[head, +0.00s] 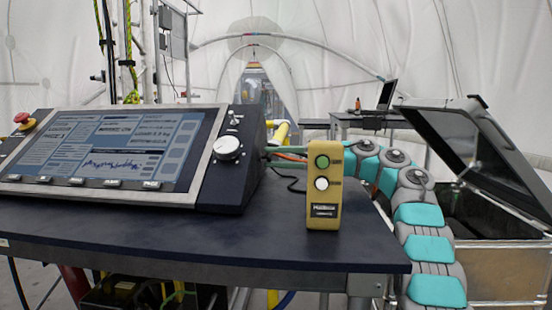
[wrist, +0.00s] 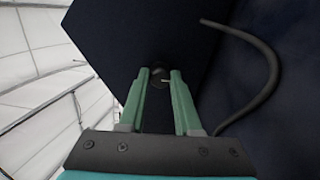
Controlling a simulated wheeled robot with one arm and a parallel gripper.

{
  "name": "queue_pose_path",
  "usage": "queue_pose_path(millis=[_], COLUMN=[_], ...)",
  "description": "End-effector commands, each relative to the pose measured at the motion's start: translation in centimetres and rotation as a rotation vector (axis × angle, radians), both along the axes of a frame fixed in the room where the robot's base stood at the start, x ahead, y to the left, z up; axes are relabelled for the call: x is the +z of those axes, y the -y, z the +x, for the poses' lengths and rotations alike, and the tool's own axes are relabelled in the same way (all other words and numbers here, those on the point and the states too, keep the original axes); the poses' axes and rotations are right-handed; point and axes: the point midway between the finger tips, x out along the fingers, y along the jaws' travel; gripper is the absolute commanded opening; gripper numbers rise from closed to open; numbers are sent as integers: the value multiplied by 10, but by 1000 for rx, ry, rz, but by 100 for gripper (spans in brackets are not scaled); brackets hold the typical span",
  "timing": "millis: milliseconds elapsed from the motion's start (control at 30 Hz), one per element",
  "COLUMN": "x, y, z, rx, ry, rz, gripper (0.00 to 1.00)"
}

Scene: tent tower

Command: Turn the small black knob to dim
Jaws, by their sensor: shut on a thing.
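The small black knob (wrist: 157,74) sits on the dark side wall of the console and shows in the wrist view between my fingertips. A thin pale mark shows at its right side. My gripper (wrist: 159,77) is shut on it, one teal finger on each side. In the head view my gripper (head: 269,152) reaches the right side of the console (head: 243,180) from the right, and the black knob is hidden there. The console also carries a large white dial (head: 228,146) and a tilted touchscreen (head: 100,150).
A yellow box (head: 324,218) with a green and a white button stands upright on the dark table (head: 200,240), in front of my arm. A black cable (wrist: 268,70) curves close to my right finger. An open-lidded case (head: 500,265) is at the right.

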Motion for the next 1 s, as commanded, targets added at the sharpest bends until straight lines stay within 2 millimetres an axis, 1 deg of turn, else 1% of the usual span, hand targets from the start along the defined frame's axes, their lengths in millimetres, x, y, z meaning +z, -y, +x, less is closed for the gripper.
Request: queue_pose_path(millis=[100, 300, 767, 800, 1000], x=[-2, -2, -2, -2, -1], y=[0, 0, 0, 0, 0], z=[0, 0, 0, 0, 0], rx=[2, 2, 1, 1, 1], ry=[-51, -100, -114, -113, -112], rz=[-1, 0, 1, 1, 3], gripper=[0, 0, 0, 33, 56])
